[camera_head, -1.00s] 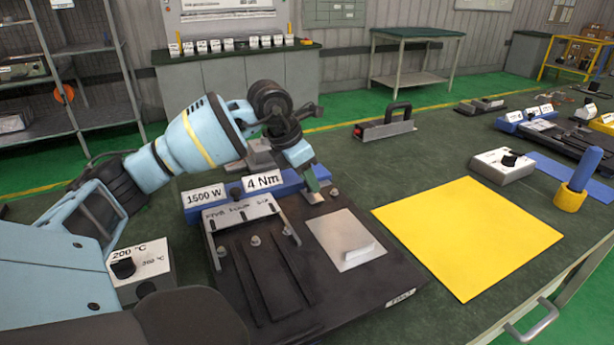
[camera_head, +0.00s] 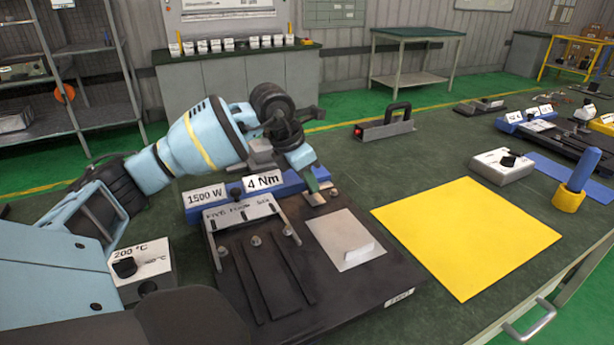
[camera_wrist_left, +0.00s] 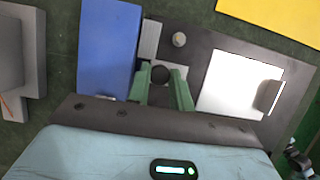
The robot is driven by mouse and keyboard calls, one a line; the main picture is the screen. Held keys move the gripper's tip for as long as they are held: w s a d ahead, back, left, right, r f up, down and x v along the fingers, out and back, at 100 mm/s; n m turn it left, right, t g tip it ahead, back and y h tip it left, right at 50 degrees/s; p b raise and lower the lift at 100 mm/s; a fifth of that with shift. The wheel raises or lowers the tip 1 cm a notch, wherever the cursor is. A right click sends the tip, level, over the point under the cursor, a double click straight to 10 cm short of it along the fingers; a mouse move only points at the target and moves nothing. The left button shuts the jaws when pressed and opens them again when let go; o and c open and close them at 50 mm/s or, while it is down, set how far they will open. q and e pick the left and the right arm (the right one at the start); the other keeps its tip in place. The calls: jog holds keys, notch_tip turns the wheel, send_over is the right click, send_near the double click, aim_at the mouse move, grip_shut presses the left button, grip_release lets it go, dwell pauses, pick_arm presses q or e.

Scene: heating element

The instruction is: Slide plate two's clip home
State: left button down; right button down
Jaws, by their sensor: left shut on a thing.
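A dark fixture board (camera_head: 335,299) lies on the green bench and carries a silver plate (camera_head: 338,228) with a raised tab. The plate also shows in the left wrist view (camera_wrist_left: 228,85). My left gripper (camera_head: 317,194) points down at the board's far edge, beside the plate's back corner. In the wrist view its green fingers (camera_wrist_left: 163,92) are shut on a small clip (camera_wrist_left: 177,71), a pale metal piece with a dark round knob. The fingers cover part of it, and I cannot tell how far it is seated. My right gripper is not in view.
A blue block (camera_head: 284,188) with labels "1500 W" and "4 Nm" stands behind the board. A silver bracket (camera_head: 240,215) and several posts sit on the board's left. A control box (camera_head: 150,277) stands at left. A yellow mat (camera_head: 466,235) lies clear at right.

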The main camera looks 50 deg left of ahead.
pick_arm(q)
jog(key=d, duration=0.2)
jog(key=s+d+p, duration=0.1)
jog(key=d, duration=0.1)
jog(key=shift+s+d+r, duration=0.15)
jog(key=shift+d+r, duration=0.05)
jog(key=shift+d, duration=0.1)
jog(key=shift+a+f, duration=0.1)
jog(key=shift+f, duration=0.15)
jog(key=c, duration=1.3)
grip_release()
jog(key=shift+o, duration=0.2)
jog(key=shift+r, duration=0.2)
jog(key=shift+s+r, duration=0.15)
jog(key=shift+r, duration=0.15)
jog(key=v, duration=0.7)
